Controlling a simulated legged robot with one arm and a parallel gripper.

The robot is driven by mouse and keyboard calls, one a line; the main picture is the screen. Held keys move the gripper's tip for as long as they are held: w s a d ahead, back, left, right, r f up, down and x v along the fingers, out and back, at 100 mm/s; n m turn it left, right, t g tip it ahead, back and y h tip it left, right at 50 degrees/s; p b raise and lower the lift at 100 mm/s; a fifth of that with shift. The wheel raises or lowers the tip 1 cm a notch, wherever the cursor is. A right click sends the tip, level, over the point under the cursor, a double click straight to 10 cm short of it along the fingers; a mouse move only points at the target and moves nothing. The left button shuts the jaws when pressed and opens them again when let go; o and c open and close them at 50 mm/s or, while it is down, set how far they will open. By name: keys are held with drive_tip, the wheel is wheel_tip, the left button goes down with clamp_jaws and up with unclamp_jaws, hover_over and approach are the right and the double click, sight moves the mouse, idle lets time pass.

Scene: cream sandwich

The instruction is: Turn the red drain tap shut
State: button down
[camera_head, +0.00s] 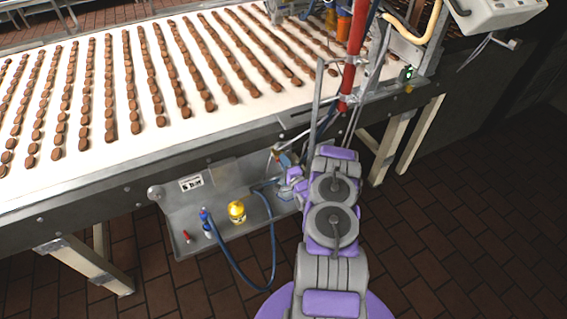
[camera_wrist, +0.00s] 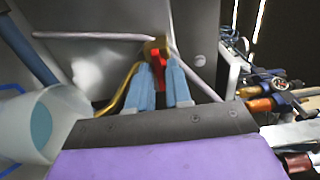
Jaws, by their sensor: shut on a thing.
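The red drain tap (camera_wrist: 158,58) shows in the wrist view as a small red handle on a brass fitting, in front of a grey metal wall. My gripper (camera_wrist: 161,76) has its two blue fingers on either side of the red handle, shut on it. A curved brass pipe (camera_wrist: 124,90) runs down to the left of the fingers. In the head view my gripper (camera_head: 283,173) is by the tray's right end, under the conveyor's edge. The red handle cannot be made out there.
A white container (camera_wrist: 58,118) with a bluish inside is close left of my gripper. Chocolate-covered rows fill the conveyor (camera_head: 190,125).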

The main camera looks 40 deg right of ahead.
drive_tip(key=shift+s+d+f, duration=0.15)
drive_tip(key=shift+d, duration=0.05)
drive_tip(key=c, duration=1.4)
unclamp_jaws()
drive_tip(key=shift+o, duration=0.8)
drive_tip(key=shift+d, duration=0.15)
drive_tip(key=shift+s, duration=0.1)
drive_tip(key=p+v, duration=0.3)
drive_tip(key=v, duration=1.4)
